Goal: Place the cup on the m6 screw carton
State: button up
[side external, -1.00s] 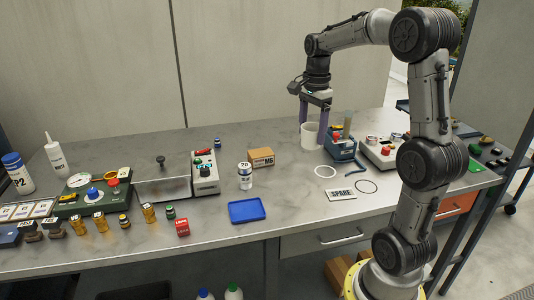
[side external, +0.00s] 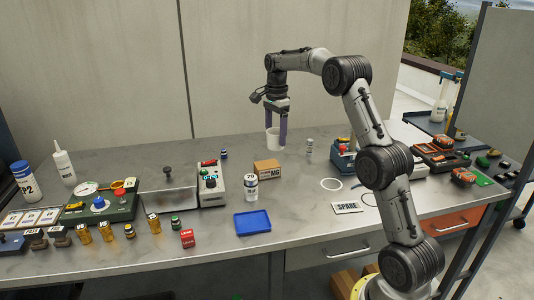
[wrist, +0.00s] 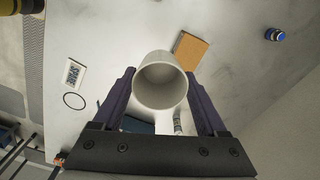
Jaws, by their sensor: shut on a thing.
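The white cup (side external: 272,141) is held between the purple fingers of my gripper (side external: 276,130) in the side view. The cup (wrist: 160,82) looks empty in the wrist view, with its open rim toward the camera, and my gripper's fingers (wrist: 160,98) are shut on its sides. The m6 screw carton (side external: 267,169) is a small brown box on the bench, marked M6. It lies below and slightly left of the cup in the side view. The carton's top (wrist: 190,50) shows just beyond the cup in the wrist view. The cup is apart from the carton.
A white bottle (side external: 251,187) stands just in front of the carton, and a blue tray (side external: 252,222) lies nearer. A grey control box (side external: 211,184) is to the left. A small silver cylinder (side external: 309,150) and a blue device (side external: 343,160) are to the right.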

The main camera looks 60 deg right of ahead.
jog(key=w+d+f, duration=0.1)
jog(key=f, duration=0.1)
jog(key=w+d+f, duration=0.1)
jog(key=w+f, duration=0.1)
jog(key=w+d+f, duration=0.1)
jog(key=w+f, duration=0.1)
jog(key=shift+w+d+f, duration=0.2)
jog(key=shift+f, duration=1.6)
jog(key=shift+f, duration=0.15)
jog(key=o, duration=1.2)
jog(key=shift+o, duration=0.2)
